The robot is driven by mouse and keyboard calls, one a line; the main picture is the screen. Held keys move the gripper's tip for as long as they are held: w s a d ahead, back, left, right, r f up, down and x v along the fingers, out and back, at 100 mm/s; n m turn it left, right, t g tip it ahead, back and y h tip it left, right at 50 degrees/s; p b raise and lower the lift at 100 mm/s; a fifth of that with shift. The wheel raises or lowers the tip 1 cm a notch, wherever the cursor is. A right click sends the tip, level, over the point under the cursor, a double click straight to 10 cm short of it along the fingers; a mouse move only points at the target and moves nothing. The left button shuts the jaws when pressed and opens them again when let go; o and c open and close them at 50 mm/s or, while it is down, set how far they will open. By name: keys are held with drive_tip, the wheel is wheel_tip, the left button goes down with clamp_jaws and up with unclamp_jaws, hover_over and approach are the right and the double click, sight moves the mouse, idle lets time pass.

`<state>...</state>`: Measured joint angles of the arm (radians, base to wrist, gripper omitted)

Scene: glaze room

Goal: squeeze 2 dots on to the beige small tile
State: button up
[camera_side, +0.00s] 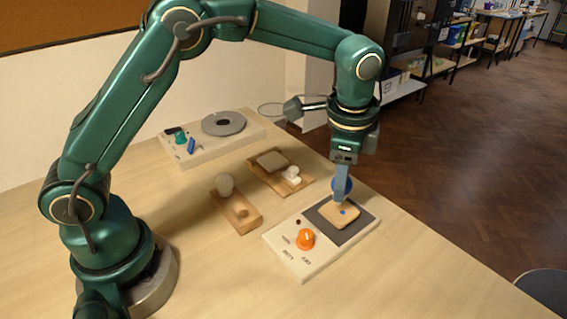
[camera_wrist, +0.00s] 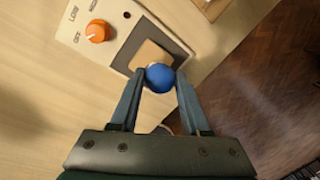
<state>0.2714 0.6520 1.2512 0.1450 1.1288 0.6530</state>
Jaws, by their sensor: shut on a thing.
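The beige small tile (camera_side: 334,218) lies on the dark plate (camera_side: 361,224) of a white device with an orange knob. It also shows in the wrist view (camera_wrist: 148,53), partly hidden behind the bulb. My gripper (camera_wrist: 160,82) is shut on a round blue bulb (camera_wrist: 160,77). The bulb also shows between the fingers in the side view (camera_side: 347,186), just above the tile. One small blue spot (camera_side: 343,212) shows on the tile. I cannot tell whether the bulb's tip touches the tile.
The orange knob (camera_side: 306,238) stands on the device's near part. To the left are a wooden block (camera_side: 237,222) with a pale ball and a wooden tray (camera_side: 268,181) with a tile and white piece. A white unit (camera_side: 212,148) with a grey disc stands behind. The front table is clear.

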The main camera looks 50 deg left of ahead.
drive_tip(key=shift+o, duration=0.3)
drive_tip(key=shift+a+f, duration=0.1)
idle(0.5)
clamp_jaws()
drive_tip(key=shift+c, duration=0.3)
unclamp_jaws()
drive_tip(key=shift+r, duration=3.05)
